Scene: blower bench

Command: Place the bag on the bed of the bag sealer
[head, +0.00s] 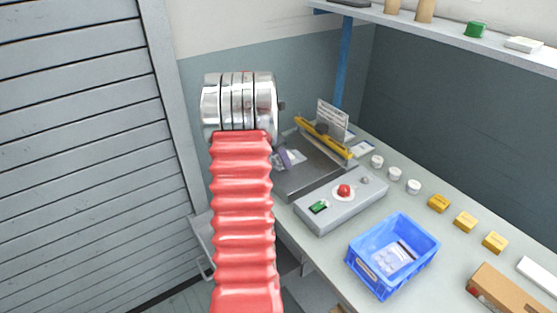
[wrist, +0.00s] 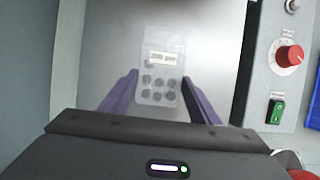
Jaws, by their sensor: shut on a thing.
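My gripper (wrist: 160,80) has purple fingers, one on each side of a clear bag (wrist: 161,62) with a pale label and several dark round pieces. It is shut on the bag. In the head view my gripper (head: 284,155) is over the left part of the grey metal bed (head: 312,181) of the bag sealer, partly hidden by my arm. The bag (head: 295,158) shows there just right of the finger. The bed also fills the background of the wrist view (wrist: 215,30). I cannot tell whether the bag touches it. The sealer's yellow bar (head: 323,138) is raised behind the bed.
The sealer's control box (head: 330,208) has a red knob (head: 344,190) and a green switch (head: 318,207). A blue crate (head: 375,283) with clear bags stands in front. White jars (head: 395,173) and yellow blocks (head: 465,221) line the bench's right. A shelf (head: 460,42) hangs above.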

